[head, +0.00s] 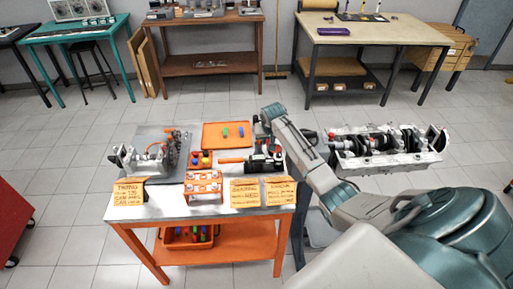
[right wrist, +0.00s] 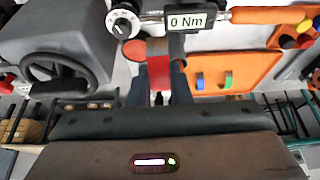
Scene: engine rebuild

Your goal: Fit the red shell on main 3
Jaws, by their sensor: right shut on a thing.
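My right gripper (right wrist: 158,82) is shut on the red shell (right wrist: 158,70), a small red piece between the dark fingers in the right wrist view. In the head view my right arm reaches in from the right, and its gripper (head: 262,128) is over the back right of the orange-legged table (head: 220,209); the shell cannot be made out there. The engine block (head: 385,155), with a crankshaft along it, is at the right behind my arm. Which bearing place is main 3 cannot be told. My left gripper is not in view.
An orange tray (head: 213,143) holds blue and green shells. A torque wrench (right wrist: 198,20) reading 0 Nm lies close to my right gripper. A timing rig (head: 150,156) stands at the table's left, an orange rack (head: 203,185) at its front, with written cards (head: 245,193) beside it.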

